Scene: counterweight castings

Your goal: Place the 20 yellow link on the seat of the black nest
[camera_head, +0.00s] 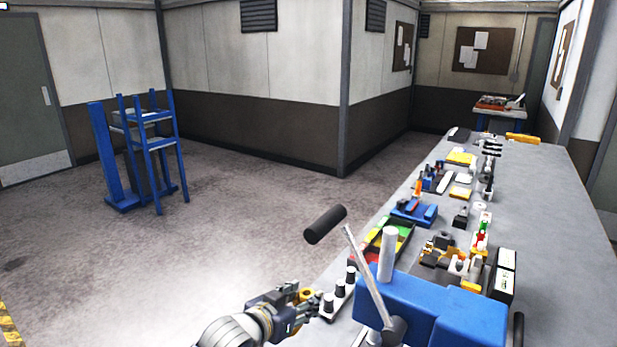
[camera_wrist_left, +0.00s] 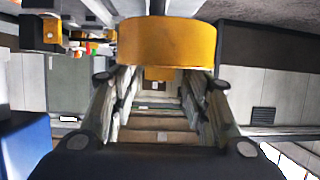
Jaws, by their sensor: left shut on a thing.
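My left gripper (camera_head: 304,297) is low in the head view, just beside the bench's left edge. It is shut on a yellow link (camera_head: 306,292), a small piece that shows between the fingertips. In the left wrist view the yellow link (camera_wrist_left: 168,42) is a wide, rounded yellow piece across the fingertips (camera_wrist_left: 160,76). I cannot read a number on it. I cannot single out the black nest with certainty; several small dark fixtures stand on the bench, one of them a black block (camera_head: 461,217). My right gripper is not in view.
A white plate with black knobs (camera_head: 338,297) stands close to the left gripper. A blue press with a lever (camera_head: 440,308) fills the near bench. Red, yellow and green bins (camera_head: 390,238) lie behind it. The grey bench top (camera_head: 555,230) is clear on the right.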

